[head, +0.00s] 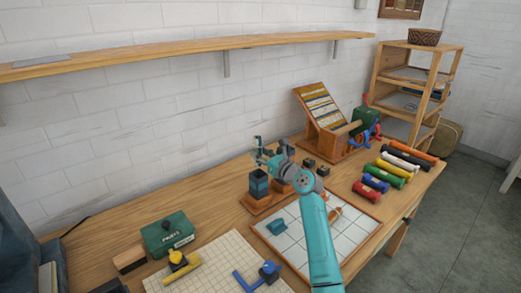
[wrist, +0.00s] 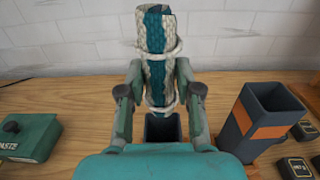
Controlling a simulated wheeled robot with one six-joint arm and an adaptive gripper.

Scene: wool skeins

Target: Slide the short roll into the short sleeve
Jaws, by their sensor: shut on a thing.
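My gripper (wrist: 160,92) is shut on a knitted roll (wrist: 156,50) in teal and cream, tied with pale cords. The roll stands about upright between the fingers. Just below and beyond its lower end is the dark square mouth of a sleeve (wrist: 161,126); whether the tip has entered cannot be told. In the head view this looks like the dark teal sleeve (head: 259,184) on a wooden base, with my gripper (head: 264,152) above it. A second dark sleeve with an orange band (wrist: 270,118) stands to the right in the wrist view.
A green paste box (head: 167,235) stands at the left. A gridded white board (head: 318,228) lies in front of the sleeves. Several coloured rolls (head: 384,174) lie at the right. A wooden rack (head: 322,115) stands behind, and a shelf (head: 180,54) runs along the wall.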

